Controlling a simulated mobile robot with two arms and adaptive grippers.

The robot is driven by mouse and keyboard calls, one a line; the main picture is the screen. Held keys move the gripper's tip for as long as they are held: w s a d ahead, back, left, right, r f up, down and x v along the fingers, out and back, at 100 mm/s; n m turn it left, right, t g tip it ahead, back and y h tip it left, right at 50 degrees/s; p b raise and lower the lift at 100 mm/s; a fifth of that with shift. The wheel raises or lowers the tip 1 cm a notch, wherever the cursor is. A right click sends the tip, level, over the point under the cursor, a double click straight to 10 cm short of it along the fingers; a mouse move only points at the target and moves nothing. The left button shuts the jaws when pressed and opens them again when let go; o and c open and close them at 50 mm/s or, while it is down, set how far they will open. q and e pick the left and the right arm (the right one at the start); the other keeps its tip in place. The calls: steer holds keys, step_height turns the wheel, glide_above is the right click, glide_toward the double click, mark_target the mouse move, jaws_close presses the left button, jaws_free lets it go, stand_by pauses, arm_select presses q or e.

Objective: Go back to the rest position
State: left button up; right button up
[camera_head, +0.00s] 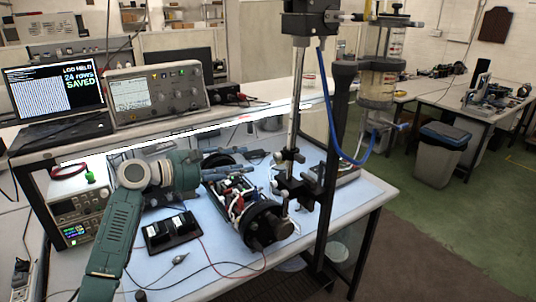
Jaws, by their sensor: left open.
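My left arm comes in from the lower left, bends at the wrist and reaches right over the blue-topped bench (335,205). My left gripper (243,173) is open, with its fingers pointing right. It appears above or just behind a dark cylindrical device (262,222) with exposed electronics; I cannot tell whether they touch. I see nothing between the fingers. My right gripper is not in view.
A metal stand (297,95) with clamps and a blue tube rises right of the device. A black two-part module (171,232) and loose cables lie on the bench. An oscilloscope (157,93) and laptop (56,88) stand behind. A grey bin (440,155) is at right.

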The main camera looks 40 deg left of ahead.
arm_select(q)
steer(key=s+d+f+m+g+y, duration=0.1)
steer(key=s+d+f+m+g, duration=0.15)
steer(key=d+f+m, duration=0.45)
steer(key=s+d+f+m+g, duration=0.2)
steer(key=s+d+f, duration=0.15)
steer(key=f, duration=0.75)
steer(key=s+d+f+m+g+y, duration=0.1)
steer(key=s+d+f+m+g, duration=0.3)
steer(key=f, duration=0.4)
steer(key=s+d+f+m+g+y, duration=0.1)
steer(key=s+d+f+m+y, duration=0.15)
steer(key=s+d+m, duration=0.55)
steer(key=s+d+f+m+g+y, duration=0.15)
steer(key=s+d+f+m, duration=0.25)
steer(key=s+m, duration=0.7)
step_height(320, 180, down, 32)
steer(key=s+g+b, duration=0.1)
steer(key=s+b, duration=0.1)
steer(key=b, duration=0.6)
steer(key=s+a+f+g+b, duration=0.1)
steer(key=s+f+b, duration=0.2)
steer(key=s+f, duration=0.6)
steer(key=s+a+f+b, duration=0.1)
steer(key=s+f+b, duration=0.2)
steer(key=s+f, duration=0.6)
step_height(320, 180, down, 7)
steer(key=shift+s+a+f+g, duration=0.15)
steer(key=shift+a+f+g, duration=0.05)
steer(key=shift+a+g, duration=0.2)
